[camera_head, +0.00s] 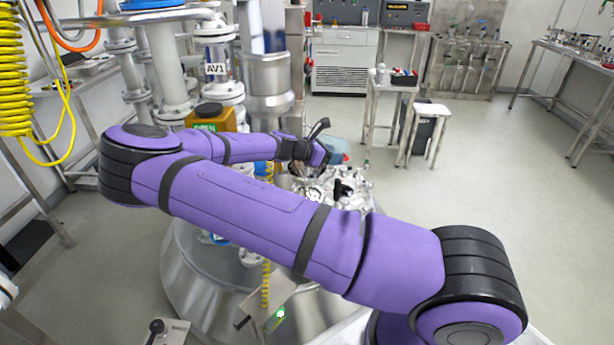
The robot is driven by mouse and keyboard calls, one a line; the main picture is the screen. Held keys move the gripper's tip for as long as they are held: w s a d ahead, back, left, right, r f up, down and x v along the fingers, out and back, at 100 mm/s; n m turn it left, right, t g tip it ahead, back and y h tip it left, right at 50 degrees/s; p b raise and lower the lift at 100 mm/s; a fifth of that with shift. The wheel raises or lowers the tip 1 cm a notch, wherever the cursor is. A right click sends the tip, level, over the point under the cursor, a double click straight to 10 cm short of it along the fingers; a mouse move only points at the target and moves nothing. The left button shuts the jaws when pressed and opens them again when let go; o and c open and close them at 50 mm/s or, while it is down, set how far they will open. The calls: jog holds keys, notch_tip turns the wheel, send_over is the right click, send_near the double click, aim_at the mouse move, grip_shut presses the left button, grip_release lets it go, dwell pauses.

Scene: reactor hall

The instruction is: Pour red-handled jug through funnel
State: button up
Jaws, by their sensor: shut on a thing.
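My purple arm reaches across the view, and my gripper (322,150) is at its far end, above the top of the steel reactor vessel (190,272). The gripper is shut on the red-handled jug (338,157). Only a small part of the jug shows beyond the gripper, pale blue-grey with a reddish patch. The fingers and most of the jug are hidden by my wrist. I cannot tell the jug's tilt or whether anything flows from it. I cannot make out the funnel; metal fittings (345,188) crowd the vessel top just below the gripper.
Pipes and a valve labelled AV1 (216,69) stand behind my forearm, with an orange-yellow box (212,118) close to it. A yellow coiled hose (14,80) hangs at left. A small table (390,84) and a stool (432,110) stand behind. The floor at right is clear.

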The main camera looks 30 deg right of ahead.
aim_at(341, 144)
jog(key=shift+d+y, duration=0.1)
jog(key=shift+y, duration=0.4)
jog(key=shift+d+r+y, duration=0.1)
jog(key=shift+r+y, duration=0.15)
jog(key=shift+y, duration=0.25)
jog(key=shift+r, duration=0.15)
jog(key=shift+d+r+y+b, duration=0.15)
jog(key=shift+r+y+b, duration=0.25)
jog(key=shift+r+y, duration=0.7)
jog(key=shift+s+d+r+t+y, duration=0.1)
jog(key=shift+d+r+t+y, duration=0.3)
jog(key=shift+y, duration=0.4)
jog(key=shift+s+d+f+y+b, duration=0.1)
jog(key=shift+d+f+y+b, duration=0.25)
jog(key=shift+d+y, duration=0.4)
jog(key=shift+s+d+f+t+y+b, duration=0.15)
jog(key=shift+d+y+b, duration=0.35)
jog(key=shift+d+y, duration=0.6)
jog(key=shift+s+d+t+y+b, duration=0.15)
jog(key=shift+d+y+b, duration=0.45)
jog(key=shift+y, duration=0.75)
